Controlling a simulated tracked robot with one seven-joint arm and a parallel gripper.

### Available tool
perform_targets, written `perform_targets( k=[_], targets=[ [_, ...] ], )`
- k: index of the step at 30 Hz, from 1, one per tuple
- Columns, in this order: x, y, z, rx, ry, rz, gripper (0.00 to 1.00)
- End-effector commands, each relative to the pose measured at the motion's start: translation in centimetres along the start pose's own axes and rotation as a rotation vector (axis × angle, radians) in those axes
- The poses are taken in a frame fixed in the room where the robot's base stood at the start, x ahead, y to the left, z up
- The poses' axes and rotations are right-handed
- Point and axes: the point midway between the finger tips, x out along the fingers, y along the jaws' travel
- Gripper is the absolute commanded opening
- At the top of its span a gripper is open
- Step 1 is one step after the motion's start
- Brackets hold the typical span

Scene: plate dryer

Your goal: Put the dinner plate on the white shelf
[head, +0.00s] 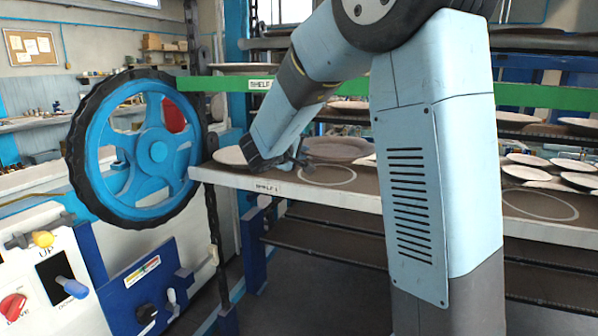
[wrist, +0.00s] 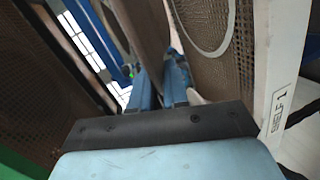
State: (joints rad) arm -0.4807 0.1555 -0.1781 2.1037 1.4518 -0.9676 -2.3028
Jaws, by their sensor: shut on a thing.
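My gripper (head: 302,157) is shut on the dinner plate (head: 340,149), a grey-brown disc just right of the fingers in the head view. The plate appears roughly level, slightly above the white-edged shelf (head: 300,193) labelled SHELF 1; I cannot tell if it touches. In the wrist view, the plate (wrist: 148,40) shows edge-on between the blue fingers (wrist: 162,88). A pale ring outline (head: 328,175) is marked on the shelf in front of the plate. The shelf edge (wrist: 285,75) is at right in the wrist view.
A pale plate (head: 232,156) lies on the shelf's left end. A green-edged shelf (head: 225,84) is above. A blue handwheel (head: 150,150) stands left. More plates (head: 525,172) sit at right, near another ring outline (head: 540,205). My arm hides the middle.

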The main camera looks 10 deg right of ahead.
Motion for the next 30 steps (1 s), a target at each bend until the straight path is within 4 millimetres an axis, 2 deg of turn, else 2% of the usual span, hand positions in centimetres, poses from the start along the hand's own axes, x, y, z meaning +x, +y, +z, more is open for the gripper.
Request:
perform_targets(
  k=[3,9,17,24,30],
  targets=[
    [1.5,-1.3,-0.4,-0.003,-0.002,0.002,0.0],
    [2.9,-2.4,-0.9,0.001,0.0,0.003,0.0],
    [3.8,-3.2,-1.1,-0.001,-0.001,0.002,0.0],
    [4.5,-5.8,-0.6,-0.002,0.0,0.003,0.0],
    [4.5,-6.0,-0.6,0.001,0.001,0.003,0.0]
  ],
)
